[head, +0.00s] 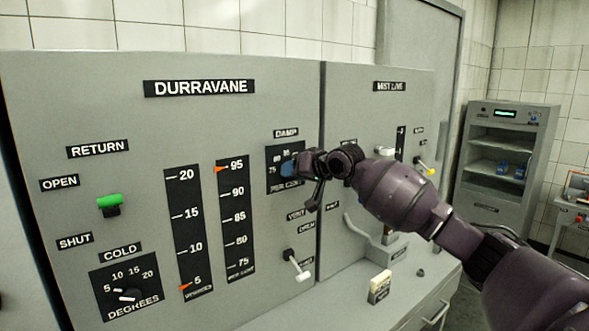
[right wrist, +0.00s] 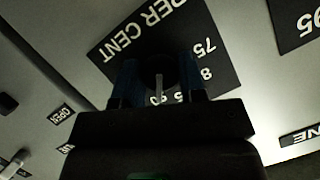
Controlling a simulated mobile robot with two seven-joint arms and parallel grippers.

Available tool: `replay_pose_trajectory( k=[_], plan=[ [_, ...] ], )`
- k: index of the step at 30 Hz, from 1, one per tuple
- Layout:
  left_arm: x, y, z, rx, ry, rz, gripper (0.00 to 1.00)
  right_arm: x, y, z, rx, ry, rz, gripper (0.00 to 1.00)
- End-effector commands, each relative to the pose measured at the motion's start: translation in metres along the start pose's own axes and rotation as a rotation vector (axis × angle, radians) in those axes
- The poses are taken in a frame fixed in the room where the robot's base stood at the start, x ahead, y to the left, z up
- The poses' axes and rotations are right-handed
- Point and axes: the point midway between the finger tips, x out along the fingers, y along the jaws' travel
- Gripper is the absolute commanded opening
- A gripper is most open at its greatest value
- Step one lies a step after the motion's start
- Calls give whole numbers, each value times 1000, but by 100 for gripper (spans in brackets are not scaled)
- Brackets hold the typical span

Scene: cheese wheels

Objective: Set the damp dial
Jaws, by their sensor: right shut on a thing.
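The damp dial sits on a black "PER CENT" plate (head: 272,178) under the "DAMP" label on the grey Durravane panel. My right gripper (head: 294,168) reaches in from the right and is shut on the dial, covering most of it in the head view. In the right wrist view the round dark dial knob (right wrist: 158,70) with a pale pointer line lies between the two blue fingers. The numbers 75 and 80 show beside it, with others partly hidden. My left gripper is in neither view.
The cold dial (head: 128,295), the green return lever (head: 109,204) and two scale strips (head: 234,220) are left of the gripper. A white-tipped lever (head: 297,268) is below it. A counter (head: 400,300) runs below the right panel. A shelved cabinet (head: 505,160) stands at the far right.

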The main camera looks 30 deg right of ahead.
Motion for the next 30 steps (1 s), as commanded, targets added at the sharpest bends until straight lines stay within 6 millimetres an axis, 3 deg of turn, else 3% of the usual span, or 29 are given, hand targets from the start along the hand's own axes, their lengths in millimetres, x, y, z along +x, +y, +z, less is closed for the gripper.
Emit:
replay_pose_trajectory(
  k=[15, 30],
  plan=[
    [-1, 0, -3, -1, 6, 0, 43, 0, -2, 1, -404, -1, 167, 14],
    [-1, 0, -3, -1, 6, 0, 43, 0, -2, 1, -557, -2, 231, 14]
  ],
)
